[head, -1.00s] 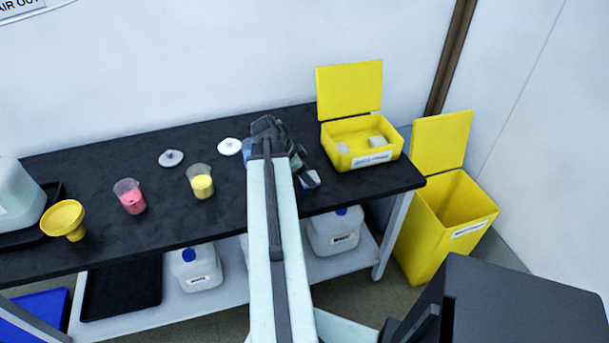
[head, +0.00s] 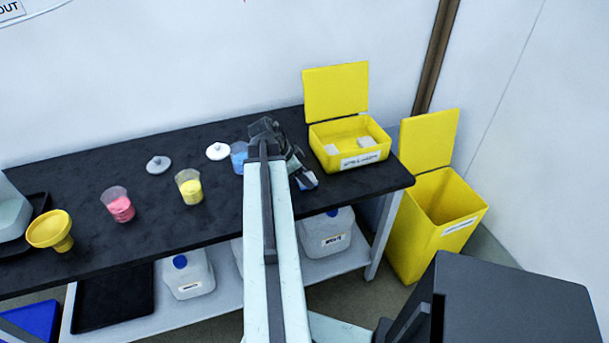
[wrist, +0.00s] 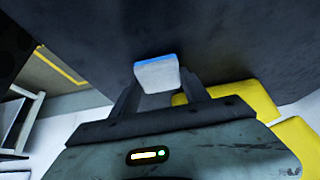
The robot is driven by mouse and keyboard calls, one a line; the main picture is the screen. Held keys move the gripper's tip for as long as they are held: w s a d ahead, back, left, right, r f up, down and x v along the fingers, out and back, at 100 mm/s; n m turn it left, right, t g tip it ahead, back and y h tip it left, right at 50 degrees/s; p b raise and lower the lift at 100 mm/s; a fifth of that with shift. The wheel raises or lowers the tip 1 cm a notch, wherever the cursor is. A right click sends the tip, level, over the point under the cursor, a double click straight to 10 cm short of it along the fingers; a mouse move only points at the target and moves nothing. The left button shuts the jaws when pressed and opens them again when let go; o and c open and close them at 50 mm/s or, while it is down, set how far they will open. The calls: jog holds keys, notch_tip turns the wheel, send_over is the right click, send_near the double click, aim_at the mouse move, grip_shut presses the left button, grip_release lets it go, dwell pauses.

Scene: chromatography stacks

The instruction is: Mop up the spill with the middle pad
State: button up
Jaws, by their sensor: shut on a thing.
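My gripper (wrist: 152,90) is shut on a pad (wrist: 157,77), white with a blue edge, between its fingers in the wrist view. In the head view my gripper (head: 300,172) is over the right part of the black bench, left of the open yellow box, and the held pad (head: 308,181) shows as a small blue and white piece. The open yellow box (head: 350,161) holds two pale pads, a left one (head: 335,149) and a right one (head: 367,142), with a gap between them. I cannot make out the spill; my arm hides part of the bench.
Beakers with pink (head: 118,205), yellow (head: 189,187) and blue (head: 239,158) contents stand on the bench (head: 90,180). A yellow funnel (head: 50,229) is at the left. An open yellow bin (head: 420,235) stands on the floor at the right.

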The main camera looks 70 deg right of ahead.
jog(key=shift+w+a, duration=0.1)
jog(key=shift+a, duration=1.15)
jog(key=shift+d, duration=0.1)
jog(key=shift+w+d, duration=1.3)
jog(key=shift+d, duration=0.2)
jog(key=shift+s+a, duration=0.1)
jog(key=shift+s+a, duration=0.6)
jog(key=shift+a, duration=0.1)
jog(key=shift+r, duration=0.1)
